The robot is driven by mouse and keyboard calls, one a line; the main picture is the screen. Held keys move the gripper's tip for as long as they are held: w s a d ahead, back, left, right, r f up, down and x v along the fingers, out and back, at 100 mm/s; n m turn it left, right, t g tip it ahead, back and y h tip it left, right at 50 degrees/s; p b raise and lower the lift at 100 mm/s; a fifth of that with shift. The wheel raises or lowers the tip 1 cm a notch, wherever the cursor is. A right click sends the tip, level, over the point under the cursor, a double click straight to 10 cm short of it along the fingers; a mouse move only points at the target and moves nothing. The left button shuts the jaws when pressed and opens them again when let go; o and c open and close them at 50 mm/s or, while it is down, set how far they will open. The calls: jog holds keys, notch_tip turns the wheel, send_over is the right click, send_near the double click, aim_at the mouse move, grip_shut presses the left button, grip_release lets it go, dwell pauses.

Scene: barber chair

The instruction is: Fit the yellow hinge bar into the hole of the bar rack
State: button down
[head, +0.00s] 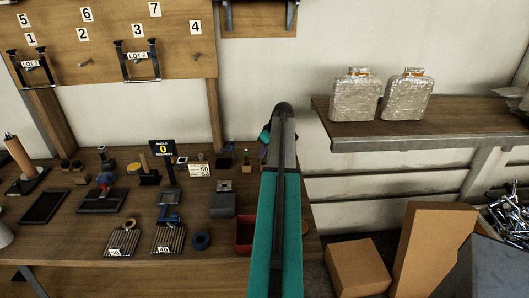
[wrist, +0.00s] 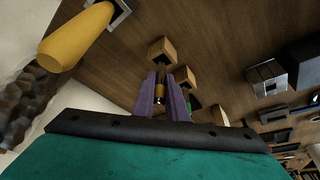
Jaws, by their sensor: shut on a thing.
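My gripper has purple fingers and shows in the wrist view (wrist: 163,98), pointing at the wooden tabletop. A small yellow-brown piece (wrist: 160,91) sits between the fingers, which are shut on it; it looks like the yellow hinge bar, mostly hidden by the fingers. Small wooden blocks, one at the fingertips (wrist: 161,51), lie just beyond and to the right; I cannot tell whether one of them is the bar rack. In the head view my teal arm hides most of the gripper; only a bit of purple (head: 263,153) shows beside it.
A thick yellow handle (wrist: 75,36) with a metal collar is close at upper left in the wrist view. In the head view a red bin (head: 245,236) and a grey box (head: 222,205) stand left of my arm.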

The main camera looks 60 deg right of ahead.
jog(key=shift+f, duration=0.1)
jog(key=c, duration=1.8)
grip_release()
jog(key=shift+o, duration=0.2)
jog(key=shift+s+r, duration=0.1)
jog(key=shift+r, duration=0.15)
jog(key=b+v, duration=0.2)
jog(key=v, duration=0.9)
jog(key=shift+r, duration=0.35)
jog(key=shift+s+a, duration=0.1)
